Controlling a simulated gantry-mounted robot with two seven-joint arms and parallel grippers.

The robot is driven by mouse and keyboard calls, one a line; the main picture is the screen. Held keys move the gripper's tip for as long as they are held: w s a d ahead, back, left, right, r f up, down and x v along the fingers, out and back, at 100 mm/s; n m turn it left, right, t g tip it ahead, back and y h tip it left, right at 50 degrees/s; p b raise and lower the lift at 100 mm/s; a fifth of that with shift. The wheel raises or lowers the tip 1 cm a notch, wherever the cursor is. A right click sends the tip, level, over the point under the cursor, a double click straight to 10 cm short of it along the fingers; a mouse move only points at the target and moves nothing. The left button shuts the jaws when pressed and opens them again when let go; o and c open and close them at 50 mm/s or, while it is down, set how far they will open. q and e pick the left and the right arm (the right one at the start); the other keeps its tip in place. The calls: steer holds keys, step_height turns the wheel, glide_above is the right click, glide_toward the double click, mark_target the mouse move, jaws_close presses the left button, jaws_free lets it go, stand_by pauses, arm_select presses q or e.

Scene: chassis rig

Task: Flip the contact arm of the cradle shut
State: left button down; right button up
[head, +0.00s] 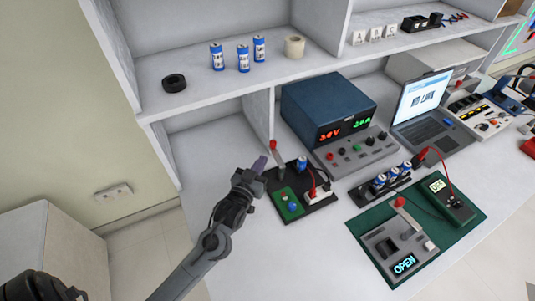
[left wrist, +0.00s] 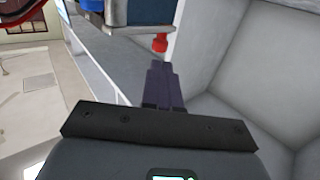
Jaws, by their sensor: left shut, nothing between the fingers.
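The cradle is a black board (head: 313,208) on the bench, with a blue cell, a green plate and a red wire on it. Its contact arm (head: 278,160) stands upright at the back left edge, with a red knob on top. My left gripper (head: 260,164) is shut and empty, just left of the contact arm and close to it in the head view. In the left wrist view the shut fingers (left wrist: 157,68) point toward a red knob (left wrist: 160,43) just beyond their tips. I cannot tell whether they touch it. My right gripper is not in view.
Behind the cradle stands a blue power supply (head: 325,105). To the right are a cell holder (head: 365,194), a green mat (head: 370,218) with a lever box (head: 390,262) reading OPEN, and a meter (head: 455,205). A shelf (head: 215,95) overhangs the back; bench left of the cradle is clear.

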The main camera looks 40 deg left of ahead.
mark_target(272, 146)
arm_select(q)
steer(key=shift+b+x, duration=0.6)
steer(key=shift+x, duration=2.05)
steer(key=shift+w, duration=0.1)
